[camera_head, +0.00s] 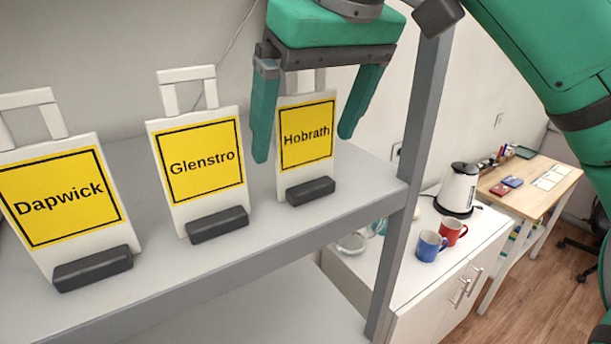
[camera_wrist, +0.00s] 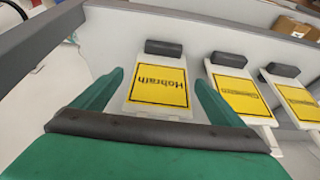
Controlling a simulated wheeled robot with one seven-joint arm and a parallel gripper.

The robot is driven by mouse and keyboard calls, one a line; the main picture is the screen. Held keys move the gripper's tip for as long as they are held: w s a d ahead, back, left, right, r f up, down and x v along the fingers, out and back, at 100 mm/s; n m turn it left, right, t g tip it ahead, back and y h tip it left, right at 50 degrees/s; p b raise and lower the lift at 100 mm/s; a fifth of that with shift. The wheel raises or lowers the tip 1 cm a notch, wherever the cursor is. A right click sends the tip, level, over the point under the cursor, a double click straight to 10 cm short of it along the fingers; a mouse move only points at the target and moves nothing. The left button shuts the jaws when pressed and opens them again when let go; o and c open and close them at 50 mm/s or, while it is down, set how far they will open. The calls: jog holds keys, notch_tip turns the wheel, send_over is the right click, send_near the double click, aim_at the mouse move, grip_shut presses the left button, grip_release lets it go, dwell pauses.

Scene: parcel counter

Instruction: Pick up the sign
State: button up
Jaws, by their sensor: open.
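Three white signs with yellow labels and dark foot blocks stand on a grey shelf (camera_head: 300,228). The Dapwick sign (camera_head: 62,198) is at the left, the Glenstro sign (camera_head: 199,162) in the middle and the Hobrath sign (camera_head: 307,135) at the right. My gripper (camera_head: 305,148) is open, its green fingers on either side of the Hobrath sign in the head view and hiding part of its handle. In the wrist view the Hobrath sign (camera_wrist: 160,85) appears upside down between the open fingers (camera_wrist: 155,88). I cannot tell whether the fingers touch it.
A grey shelf post (camera_head: 408,170) stands just right of the Hobrath sign. Beyond it, a white cabinet (camera_head: 455,255) holds a kettle (camera_head: 458,190), a blue mug (camera_head: 430,246) and a red mug (camera_head: 452,231). A wooden desk (camera_head: 530,185) is farther back.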

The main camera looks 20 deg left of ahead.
jog(key=shift+x, duration=0.9)
jog(key=c, duration=1.6)
jog(key=shift+r, duration=0.1)
jog(key=shift+r, duration=0.45)
notch_tip(320, 180, up, 3)
jog(key=shift+f, duration=0.2)
jog(key=s+d, duration=1.1)
jog(key=d, duration=0.3)
